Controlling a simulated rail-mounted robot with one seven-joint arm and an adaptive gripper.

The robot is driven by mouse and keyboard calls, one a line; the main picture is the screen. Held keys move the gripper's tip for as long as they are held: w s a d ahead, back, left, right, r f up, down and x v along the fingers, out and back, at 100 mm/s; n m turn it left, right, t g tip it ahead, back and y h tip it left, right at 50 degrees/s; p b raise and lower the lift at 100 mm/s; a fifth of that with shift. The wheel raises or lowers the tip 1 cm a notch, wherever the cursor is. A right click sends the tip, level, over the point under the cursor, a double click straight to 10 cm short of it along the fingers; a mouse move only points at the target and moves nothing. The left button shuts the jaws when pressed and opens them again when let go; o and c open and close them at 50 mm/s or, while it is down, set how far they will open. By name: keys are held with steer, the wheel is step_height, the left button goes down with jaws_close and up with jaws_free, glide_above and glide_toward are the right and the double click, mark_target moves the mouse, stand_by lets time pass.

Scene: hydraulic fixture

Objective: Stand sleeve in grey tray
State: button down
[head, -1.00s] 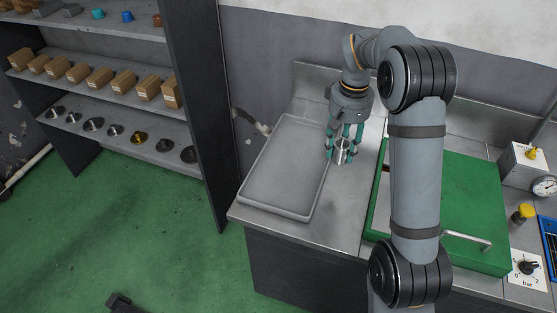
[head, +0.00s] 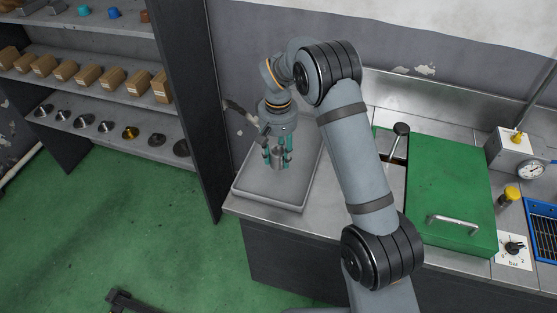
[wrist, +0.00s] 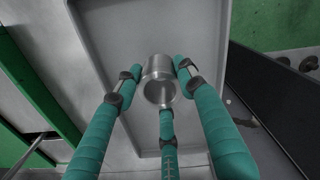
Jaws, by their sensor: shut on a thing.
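The sleeve (wrist: 159,82) is a short silver metal cylinder with an open bore. My gripper (head: 277,160) has several green fingers and is shut on the sleeve, which also shows between the fingertips in the head view (head: 278,157). The grey tray (head: 262,199) is a shallow rimmed tray on the metal bench. My gripper and the sleeve are over the tray's inside. In the wrist view the tray floor (wrist: 190,30) lies behind the sleeve. I cannot tell whether the sleeve's lower end touches the floor.
A green lidded box (head: 440,185) with a handle stands right of my arm. A gauge (head: 530,170) and a valve panel (head: 513,250) are farther right. A shelf (head: 100,95) with boxes and metal parts stands at the left. The tray looks otherwise empty.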

mark_target(279, 163)
steer(key=shift+f+p, duration=0.4)
steer(key=shift+f, duration=1.3)
steer(key=shift+f, duration=0.1)
steer(key=shift+f, duration=0.15)
steer(key=c, duration=1.2)
jaws_free()
steer(key=shift+d, duration=0.1)
steer(key=shift+o, duration=0.6)
step_height(279, 163, up, 12)
steer(key=shift+r+b, duration=0.25)
steer(key=shift+b, duration=0.15)
steer(key=shift+f, duration=0.1)
